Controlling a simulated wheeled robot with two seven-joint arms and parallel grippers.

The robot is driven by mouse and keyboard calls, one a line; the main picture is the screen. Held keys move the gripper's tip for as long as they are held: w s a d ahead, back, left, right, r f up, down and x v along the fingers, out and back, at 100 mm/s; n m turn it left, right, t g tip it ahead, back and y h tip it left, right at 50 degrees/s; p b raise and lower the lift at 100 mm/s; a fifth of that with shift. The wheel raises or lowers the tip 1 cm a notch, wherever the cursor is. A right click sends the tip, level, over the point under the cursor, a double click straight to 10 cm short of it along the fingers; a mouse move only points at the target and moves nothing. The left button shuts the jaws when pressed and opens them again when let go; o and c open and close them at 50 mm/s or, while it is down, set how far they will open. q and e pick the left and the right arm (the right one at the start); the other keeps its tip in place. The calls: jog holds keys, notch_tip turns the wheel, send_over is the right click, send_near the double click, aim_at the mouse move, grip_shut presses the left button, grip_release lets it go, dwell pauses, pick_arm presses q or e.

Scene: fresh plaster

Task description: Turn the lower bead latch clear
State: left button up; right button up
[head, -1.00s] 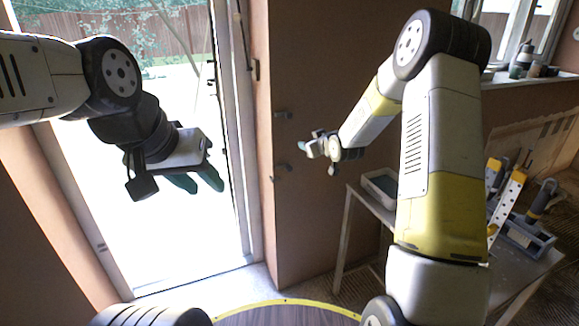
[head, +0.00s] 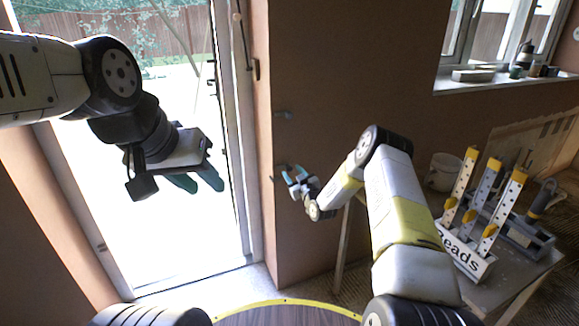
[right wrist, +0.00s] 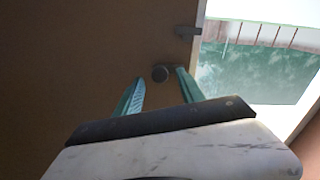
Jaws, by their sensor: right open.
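Two small dark latches sit on the brown wall near its corner by the door: the upper latch (head: 283,114) stands free, and the lower latch (head: 275,178) is beside my right fingertips. My right gripper (head: 290,174) is open, its teal fingers pointing at the wall. In the right wrist view, a round dark knob (right wrist: 161,73), seemingly the lower latch, shows between and just beyond the two fingertips (right wrist: 158,82). Contact cannot be told. Another latch (right wrist: 187,32) shows above it by the wall edge. My left gripper (head: 196,184) hangs before the bright doorway, fingers apart and empty.
A table (head: 515,286) at the right bears a rack labelled "Beads" (head: 466,258) with perforated yellow-and-white strips, a grey tool tray (head: 528,243) and a white bucket (head: 442,172). A windowsill (head: 500,84) with small items lies behind. The wall above my right arm is clear.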

aim_at(284, 168)
jog(key=shift+x, duration=1.3)
grip_shut()
